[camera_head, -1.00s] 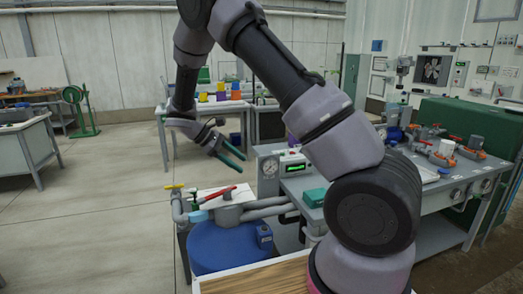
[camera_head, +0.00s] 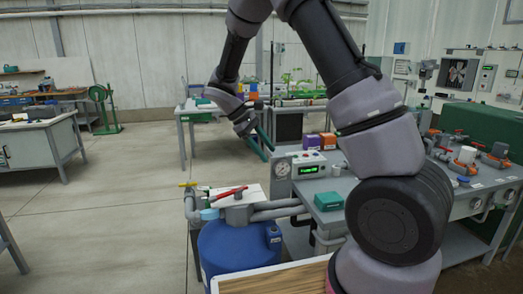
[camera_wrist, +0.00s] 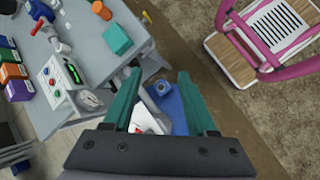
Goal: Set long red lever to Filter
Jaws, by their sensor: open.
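The long red lever (camera_head: 230,193) lies on top of the valve above the blue tank (camera_head: 238,250) in the head view. It points up and to the right, over a white plate (camera_head: 255,190) whose markings are too small to read. My gripper (camera_head: 262,146) has teal fingers and is open and empty. It hangs above and a little right of the lever, clear of it. In the wrist view the gripper (camera_wrist: 160,95) shows its two fingers apart. The blue tank (camera_wrist: 180,110) and part of the white plate (camera_wrist: 150,118) show between them; the red lever is mostly hidden there.
A yellow handle (camera_head: 187,184) sits left of the red lever. A grey bench with a gauge and display box (camera_head: 308,165) and a green box (camera_head: 328,201) stands to the right. A pink-framed cart (camera_wrist: 265,45) shows in the wrist view.

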